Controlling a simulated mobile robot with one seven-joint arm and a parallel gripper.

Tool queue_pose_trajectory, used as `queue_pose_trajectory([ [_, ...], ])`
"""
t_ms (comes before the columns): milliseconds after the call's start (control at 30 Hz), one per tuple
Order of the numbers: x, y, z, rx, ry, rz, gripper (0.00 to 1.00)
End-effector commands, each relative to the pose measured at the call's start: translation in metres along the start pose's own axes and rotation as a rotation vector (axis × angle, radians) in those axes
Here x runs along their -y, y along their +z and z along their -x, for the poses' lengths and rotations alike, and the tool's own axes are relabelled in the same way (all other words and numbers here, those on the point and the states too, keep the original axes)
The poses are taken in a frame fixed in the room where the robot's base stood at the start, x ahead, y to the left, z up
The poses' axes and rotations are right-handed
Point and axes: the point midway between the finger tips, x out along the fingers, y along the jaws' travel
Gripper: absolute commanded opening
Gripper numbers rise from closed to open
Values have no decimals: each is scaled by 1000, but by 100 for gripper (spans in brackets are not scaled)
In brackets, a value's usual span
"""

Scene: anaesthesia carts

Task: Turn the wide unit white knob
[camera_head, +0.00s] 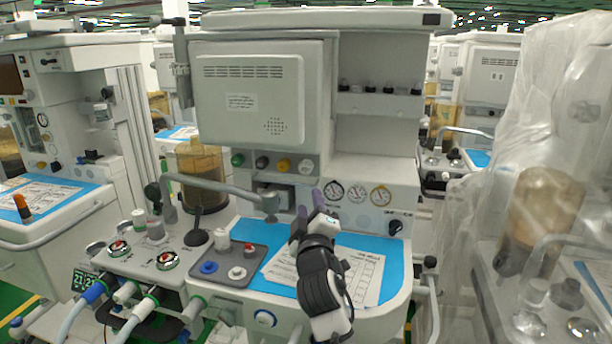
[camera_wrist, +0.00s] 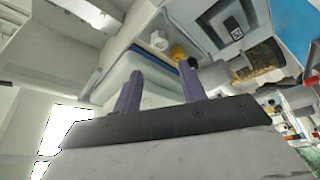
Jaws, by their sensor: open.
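The wide unit (camera_head: 375,160) is the pale grey anaesthesia machine in the middle of the head view. A row of knobs sits below its screen panel, with a small white knob (camera_head: 305,166) at the right end. In the wrist view a white knob (camera_wrist: 160,41) shows beyond the fingers, next to a yellow one (camera_wrist: 178,53). My gripper (camera_head: 311,204) has purple fingers. It is open and empty, below the knob row and in front of the panel. The wrist view shows a wide gap between the fingers (camera_wrist: 161,74), apart from the knob.
A bent grey metal arm (camera_head: 220,187) reaches across left of my gripper. Below lie a blue mat (camera_head: 395,262) with papers and a grey tray (camera_head: 212,257) with knobs. Three gauges (camera_head: 356,195) sit to the right. A plastic-covered machine (camera_head: 520,190) stands at far right.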

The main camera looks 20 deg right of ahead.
Motion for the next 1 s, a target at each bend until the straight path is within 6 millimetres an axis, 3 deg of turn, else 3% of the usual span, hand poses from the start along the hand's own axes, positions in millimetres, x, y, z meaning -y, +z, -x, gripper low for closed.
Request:
queue_pose_trajectory([
  [400, -2, -3, -83, 0, -2, 0, 41],
  [600, 0, -2, -114, 0, -1, -1, 41],
  [1000, -1, -1, -130, 0, 1, -3, 41],
])
